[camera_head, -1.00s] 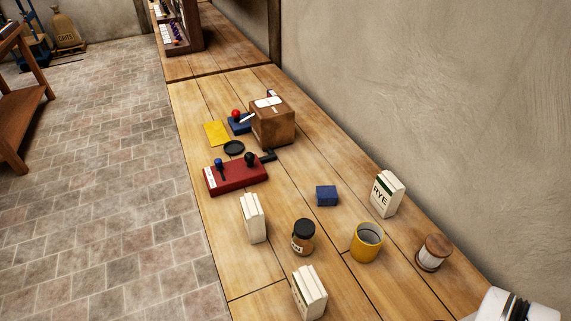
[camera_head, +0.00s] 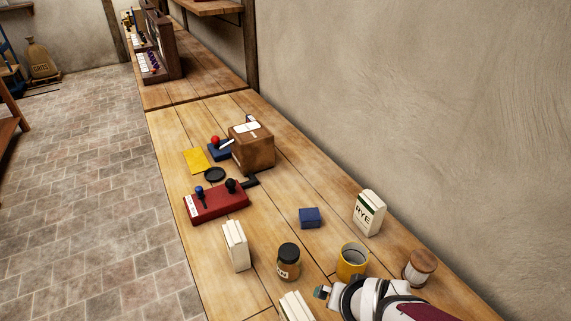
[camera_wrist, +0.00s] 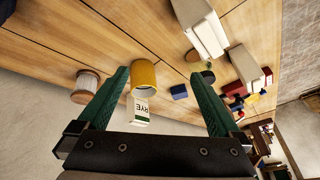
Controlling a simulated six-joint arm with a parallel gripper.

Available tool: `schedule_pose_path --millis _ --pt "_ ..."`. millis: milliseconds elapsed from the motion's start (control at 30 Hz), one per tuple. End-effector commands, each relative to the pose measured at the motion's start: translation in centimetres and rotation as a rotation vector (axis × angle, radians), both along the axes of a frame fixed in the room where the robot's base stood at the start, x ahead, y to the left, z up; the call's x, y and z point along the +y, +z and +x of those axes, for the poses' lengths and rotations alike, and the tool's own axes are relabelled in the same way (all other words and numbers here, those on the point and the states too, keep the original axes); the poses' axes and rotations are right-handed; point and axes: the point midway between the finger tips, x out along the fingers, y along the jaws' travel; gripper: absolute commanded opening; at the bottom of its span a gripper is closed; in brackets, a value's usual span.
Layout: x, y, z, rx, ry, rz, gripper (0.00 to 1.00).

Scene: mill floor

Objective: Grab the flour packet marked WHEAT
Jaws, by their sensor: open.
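No packet in view shows a readable WHEAT label. A white packet (camera_head: 236,246) stands left of the jar in the head view, its label face turned away. Another white packet (camera_head: 296,307) stands at the front, cut by the bottom edge. Two pale packets also show in the wrist view, one at the top (camera_wrist: 203,28) and one to its right (camera_wrist: 243,63). A packet marked RYE (camera_head: 368,213) stands near the wall; it also shows in the wrist view (camera_wrist: 141,110). My gripper (camera_wrist: 160,73) is open and empty, its green fingers spread above the bench.
A yellow mug (camera_head: 352,262), a dark-lidded jar (camera_head: 288,262), a wooden spool (camera_head: 420,267) and a blue box (camera_head: 309,217) stand around the packets. A red control panel (camera_head: 216,203) and a brown box (camera_head: 253,148) are farther back. The wall borders the bench's right side.

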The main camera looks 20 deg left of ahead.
Motion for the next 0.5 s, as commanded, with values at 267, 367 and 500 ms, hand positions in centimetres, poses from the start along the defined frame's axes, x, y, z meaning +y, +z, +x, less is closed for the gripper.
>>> schedule_pose_path --millis 267,367,500 --pt "14.4 -3.4 5.4 -0.584 0.445 0.074 1.00" --pt "17.8 -3.5 4.0 -0.719 0.568 0.112 1.00" --pt "18.5 -5.3 3.0 -0.755 0.620 0.107 1.00"
